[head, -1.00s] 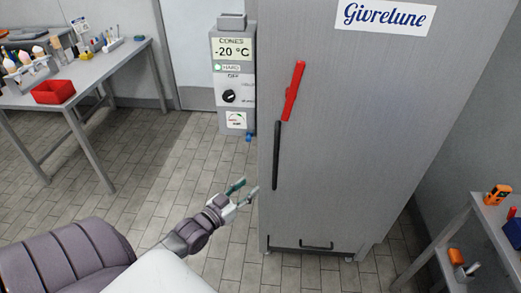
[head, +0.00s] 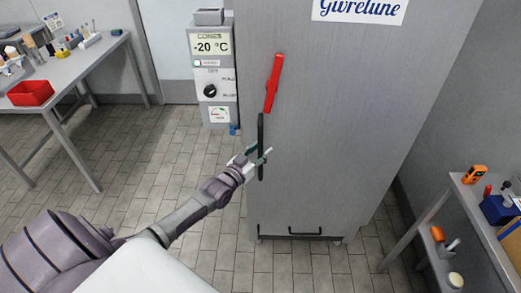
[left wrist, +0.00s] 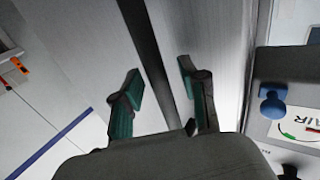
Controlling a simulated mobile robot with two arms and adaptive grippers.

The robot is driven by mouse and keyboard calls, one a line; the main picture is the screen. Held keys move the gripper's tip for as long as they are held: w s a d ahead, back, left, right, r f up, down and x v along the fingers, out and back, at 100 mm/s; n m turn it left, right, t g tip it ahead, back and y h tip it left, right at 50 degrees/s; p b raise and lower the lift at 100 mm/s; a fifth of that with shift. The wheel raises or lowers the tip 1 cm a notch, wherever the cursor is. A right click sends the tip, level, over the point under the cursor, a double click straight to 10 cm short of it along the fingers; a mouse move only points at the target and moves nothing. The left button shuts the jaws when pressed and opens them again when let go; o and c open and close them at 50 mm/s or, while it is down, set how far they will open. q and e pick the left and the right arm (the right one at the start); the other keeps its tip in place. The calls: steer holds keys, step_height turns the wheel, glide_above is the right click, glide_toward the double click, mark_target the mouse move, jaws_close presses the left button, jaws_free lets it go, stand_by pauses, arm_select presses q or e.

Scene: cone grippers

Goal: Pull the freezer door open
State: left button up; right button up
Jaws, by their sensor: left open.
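The freezer (head: 330,120) is a tall grey cabinet with a "Givrelune" label (head: 360,9); its door looks shut. A black vertical handle (head: 261,130) runs along the door's left side, and a red lever (head: 273,82) sits just above it, slightly tilted. My left gripper (head: 259,158) is at the lower half of the handle. In the left wrist view, my open left gripper (left wrist: 160,79) has one finger on each side of the black handle (left wrist: 142,45). I cannot tell if the fingers touch it. My right gripper is not in view.
A control box (head: 212,70) showing -20 °C with a black knob stands left of the freezer. A table (head: 85,72) with a red bin (head: 30,93) is at the left. A shelved bench (head: 440,220) is at the right. Tiled floor before the freezer is clear.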

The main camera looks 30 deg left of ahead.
arm_select(q)
jaws_close()
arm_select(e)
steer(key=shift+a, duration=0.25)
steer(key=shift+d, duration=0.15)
arm_select(q)
steer(key=shift+f, duration=0.1)
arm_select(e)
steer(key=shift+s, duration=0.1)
